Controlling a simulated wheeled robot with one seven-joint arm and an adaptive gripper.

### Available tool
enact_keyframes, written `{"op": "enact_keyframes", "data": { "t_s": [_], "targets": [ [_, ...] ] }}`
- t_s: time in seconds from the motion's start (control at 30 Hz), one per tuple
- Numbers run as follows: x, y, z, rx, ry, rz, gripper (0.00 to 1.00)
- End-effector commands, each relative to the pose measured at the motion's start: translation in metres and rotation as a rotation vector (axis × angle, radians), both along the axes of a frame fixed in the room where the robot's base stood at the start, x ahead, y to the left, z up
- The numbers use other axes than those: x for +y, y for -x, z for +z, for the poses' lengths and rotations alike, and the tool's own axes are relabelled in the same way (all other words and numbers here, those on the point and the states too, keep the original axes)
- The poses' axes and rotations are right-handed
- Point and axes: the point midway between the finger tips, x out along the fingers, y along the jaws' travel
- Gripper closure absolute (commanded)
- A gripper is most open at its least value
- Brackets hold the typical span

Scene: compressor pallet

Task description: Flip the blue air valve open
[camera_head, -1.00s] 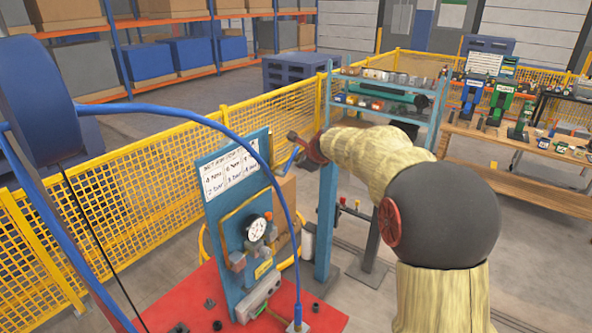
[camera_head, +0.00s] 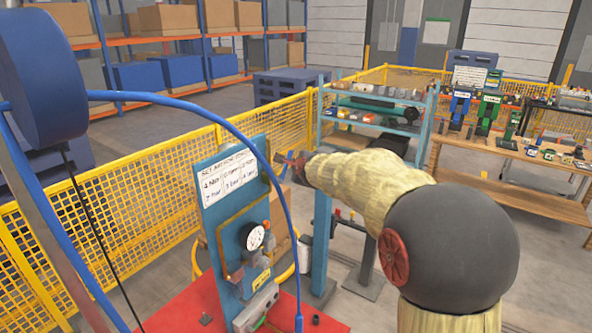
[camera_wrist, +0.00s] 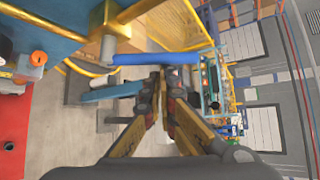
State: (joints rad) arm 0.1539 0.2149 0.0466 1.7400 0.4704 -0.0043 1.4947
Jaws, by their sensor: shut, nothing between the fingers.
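A blue bar (camera_wrist: 155,58), which looks like the handle of the air valve, lies crosswise just beyond my fingertips in the wrist view. My gripper (camera_wrist: 163,76) is shut with nothing between its fingers; contact with the bar cannot be told. In the head view, my gripper (camera_head: 293,166) is small, right of the blue panel (camera_head: 218,215). A bit of blue shows beside it there, partly hidden by the gripper.
A blue hose (camera_head: 235,127) arcs in front of the panel and passes close left of my gripper. The panel carries a gauge (camera_head: 254,237) and stands on a red base (camera_head: 185,312). A yellow mesh fence (camera_head: 130,215) and a shelf rack (camera_head: 385,105) stand behind.

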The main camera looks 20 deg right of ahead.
Motion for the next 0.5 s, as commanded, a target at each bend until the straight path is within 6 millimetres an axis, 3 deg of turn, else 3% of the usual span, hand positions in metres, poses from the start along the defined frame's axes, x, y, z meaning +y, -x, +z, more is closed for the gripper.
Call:
{"op": "enact_keyframes", "data": {
  "t_s": [0.5],
  "targets": [
    [0.0037, 0.0025, 0.0028, -0.064, 0.088, 0.001, 1.00]
  ]
}}
